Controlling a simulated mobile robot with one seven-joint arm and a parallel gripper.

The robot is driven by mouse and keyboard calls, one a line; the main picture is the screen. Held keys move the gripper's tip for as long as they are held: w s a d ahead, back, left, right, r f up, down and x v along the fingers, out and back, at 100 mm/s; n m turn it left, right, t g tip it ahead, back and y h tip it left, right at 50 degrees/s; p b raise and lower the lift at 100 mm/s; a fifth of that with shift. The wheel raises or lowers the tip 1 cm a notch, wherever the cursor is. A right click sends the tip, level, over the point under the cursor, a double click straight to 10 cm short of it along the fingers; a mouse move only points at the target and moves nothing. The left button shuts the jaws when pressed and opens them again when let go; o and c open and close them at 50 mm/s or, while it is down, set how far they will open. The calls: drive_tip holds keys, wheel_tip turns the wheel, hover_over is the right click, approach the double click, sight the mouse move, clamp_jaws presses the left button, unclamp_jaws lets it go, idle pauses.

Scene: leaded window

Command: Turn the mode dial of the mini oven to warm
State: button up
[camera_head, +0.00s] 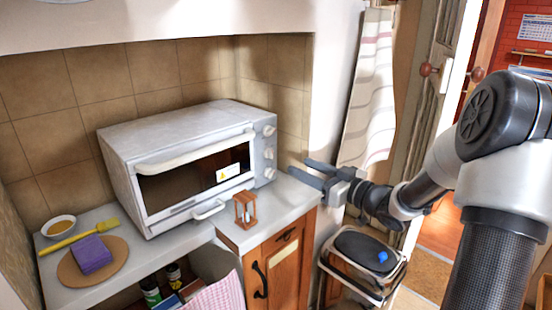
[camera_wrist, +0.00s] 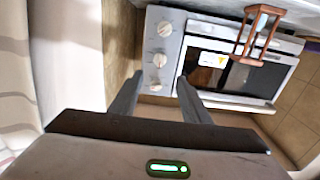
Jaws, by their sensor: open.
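The mini oven (camera_head: 180,135) is a white box with a glass door, standing on the counter against the tiled wall. Its right-hand panel carries three pale round dials: top (camera_head: 269,131), middle (camera_head: 269,154) and bottom (camera_head: 268,174). I cannot read their markings, so I cannot tell which is the mode dial. My gripper (camera_head: 300,168) is open and empty, to the right of the panel and apart from it. In the wrist view the oven appears upside down. The three dials (camera_wrist: 160,60) show ahead of the spread fingers (camera_wrist: 160,80), with the top dial between the fingertips in the picture.
A small wooden hourglass (camera_head: 245,209) stands on the counter before the oven's right end. A round board (camera_head: 70,270) with a purple block (camera_head: 92,254), a yellow brush (camera_head: 80,236) and a bowl (camera_head: 59,226) lie at left.

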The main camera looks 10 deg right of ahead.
sight(270, 153)
drive_tip(key=b+x, duration=0.1)
drive_tip(key=x, duration=1)
drive_tip(key=shift+w, duration=0.2)
drive_tip(key=shift+a, duration=0.1)
drive_tip(key=c, duration=1)
drive_tip(key=shift+r+m+p, duration=0.1)
drive_tip(key=shift+m+p, duration=0.3)
drive_tip(key=shift+p, duration=0.3)
drive_tip(key=shift+f+m+p, duration=0.2)
drive_tip(key=shift+m+p, duration=5.3)
drive_tip(key=shift+p, duration=0.35)
